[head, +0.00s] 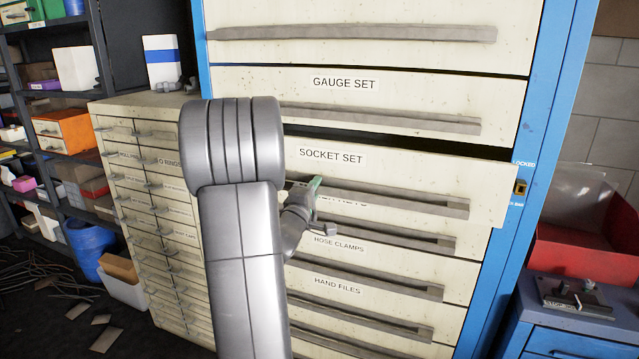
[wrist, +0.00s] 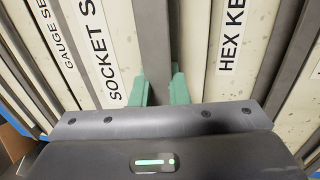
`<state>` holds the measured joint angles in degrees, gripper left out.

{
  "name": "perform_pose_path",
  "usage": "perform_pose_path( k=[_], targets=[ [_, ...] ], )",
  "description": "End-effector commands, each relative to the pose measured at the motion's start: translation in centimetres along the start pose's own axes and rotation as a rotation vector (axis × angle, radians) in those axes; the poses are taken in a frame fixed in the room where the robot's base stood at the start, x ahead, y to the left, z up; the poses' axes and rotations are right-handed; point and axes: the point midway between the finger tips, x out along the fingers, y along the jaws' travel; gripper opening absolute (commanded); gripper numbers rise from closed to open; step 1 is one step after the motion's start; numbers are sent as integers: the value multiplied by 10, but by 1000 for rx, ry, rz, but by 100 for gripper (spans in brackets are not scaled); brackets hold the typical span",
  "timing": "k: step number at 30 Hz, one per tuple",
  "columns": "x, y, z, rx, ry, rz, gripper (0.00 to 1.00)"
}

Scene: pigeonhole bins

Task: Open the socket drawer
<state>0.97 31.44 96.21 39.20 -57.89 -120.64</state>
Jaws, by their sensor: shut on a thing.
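The socket drawer (head: 400,172), labelled SOCKET SET, stands out from the cabinet front, with a dark gap above its top edge. Its long grey handle (head: 420,200) runs across the drawer face below the label. My gripper (head: 312,186) is at the left part of this handle, partly hidden behind my arm. In the wrist view, the green fingers of my gripper (wrist: 160,88) are shut on the handle (wrist: 152,40), one on each side. The SOCKET SET label (wrist: 98,55) lies left of the fingers, and a HEX KE... label (wrist: 229,45) lies right.
The GAUGE SET drawer (head: 480,98) above and the HOSE CLAMPS drawer (head: 400,257) below look shut. A small-drawer cabinet (head: 130,107) stands left. A red bin (head: 570,250) sits on a blue cabinet (head: 560,338) at right. Loose pieces lie on the floor at lower left.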

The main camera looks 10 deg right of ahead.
Motion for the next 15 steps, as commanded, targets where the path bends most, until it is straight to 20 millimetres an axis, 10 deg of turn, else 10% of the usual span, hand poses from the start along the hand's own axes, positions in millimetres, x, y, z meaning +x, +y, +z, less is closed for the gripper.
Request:
perform_pose_path(
  k=[15],
  targets=[
    [-117,23,-1,-2,4,-4,0]
  ],
)
